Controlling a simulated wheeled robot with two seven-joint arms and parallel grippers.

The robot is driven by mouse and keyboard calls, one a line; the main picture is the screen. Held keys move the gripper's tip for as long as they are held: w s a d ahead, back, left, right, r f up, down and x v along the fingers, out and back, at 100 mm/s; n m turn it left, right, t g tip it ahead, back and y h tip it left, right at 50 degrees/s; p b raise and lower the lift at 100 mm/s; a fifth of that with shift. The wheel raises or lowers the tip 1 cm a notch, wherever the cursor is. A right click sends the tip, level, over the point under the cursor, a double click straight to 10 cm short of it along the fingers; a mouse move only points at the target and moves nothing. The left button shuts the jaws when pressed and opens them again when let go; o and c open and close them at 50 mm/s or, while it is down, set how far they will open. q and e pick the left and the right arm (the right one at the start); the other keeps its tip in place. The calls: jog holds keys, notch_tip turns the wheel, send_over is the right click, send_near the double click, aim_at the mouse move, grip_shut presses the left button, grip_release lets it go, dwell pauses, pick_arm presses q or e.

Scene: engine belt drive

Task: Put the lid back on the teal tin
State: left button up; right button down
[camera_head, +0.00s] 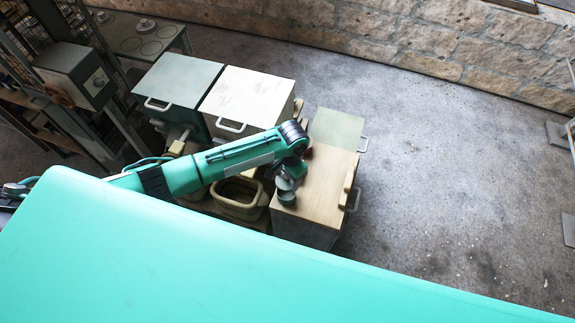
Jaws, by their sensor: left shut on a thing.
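My left arm reaches in from the left over the work boxes, and its gripper (287,184) points down above the left edge of a wooden-topped box. The gripper is shut on a small, dark grey, round thing (287,198). It is too small to tell for sure whether this is the lid. I cannot make out the teal tin; it may be hidden by my arm or body. My right gripper is not in view.
The wooden-topped box (320,190) has a light handled panel (336,129) behind it. An open beige bin (241,197) stands left of the gripper. Two handled boxes, one grey-green (178,76) and one cream (247,97), stand behind. Concrete floor (450,170) is clear at right.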

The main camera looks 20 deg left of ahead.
pick_arm(q)
jog(key=shift+s+f, duration=0.1)
jog(key=shift+f, duration=0.25)
jog(key=shift+f+b, duration=0.5)
jog(key=shift+b, duration=0.35)
notch_tip(320, 180, down, 3)
jog(key=b, duration=0.3)
jog(key=shift+r, duration=0.15)
jog(key=shift+f+b, duration=0.55)
jog(key=shift+f, duration=0.55)
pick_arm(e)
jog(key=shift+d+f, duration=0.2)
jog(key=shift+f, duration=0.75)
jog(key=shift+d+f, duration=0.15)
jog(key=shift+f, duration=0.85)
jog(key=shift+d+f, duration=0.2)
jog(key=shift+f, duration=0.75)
pick_arm(q)
jog(key=shift+p, duration=0.3)
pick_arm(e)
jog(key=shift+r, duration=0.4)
